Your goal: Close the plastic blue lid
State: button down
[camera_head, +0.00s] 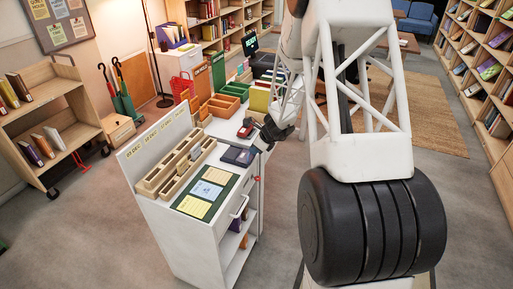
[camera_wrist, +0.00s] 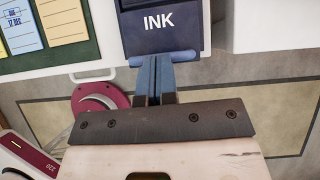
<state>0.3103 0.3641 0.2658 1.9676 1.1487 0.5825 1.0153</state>
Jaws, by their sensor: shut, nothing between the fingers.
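A dark blue ink pad box (camera_head: 238,157) sits on the white cart's top, near its right edge. In the wrist view its dark face marked INK (camera_wrist: 165,30) fills the top middle, with a lighter blue bar (camera_wrist: 188,57) along its near edge. I cannot tell how far the lid stands open. My gripper (camera_wrist: 152,72) is shut and empty, its tips right at the blue bar. Whether they touch it is unclear. In the head view my gripper (camera_head: 268,136) is at the cart's right side, close to the box.
On the cart are a wooden card tray (camera_head: 172,172), a green board with cards (camera_head: 207,191) and a dark red item (camera_head: 246,128). A crimson round object (camera_wrist: 98,100) is below the cart edge in the wrist view. Open floor (camera_head: 285,195) lies right of the cart.

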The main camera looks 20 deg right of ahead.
dwell(0.3)
jog(key=w+a, duration=0.5)
jog(key=shift+w+a, duration=0.35)
jog(key=shift+r, duration=0.1)
dwell(0.3)
jog(key=v, duration=1.4)
jog(key=shift+s, duration=0.1)
dwell(0.4)
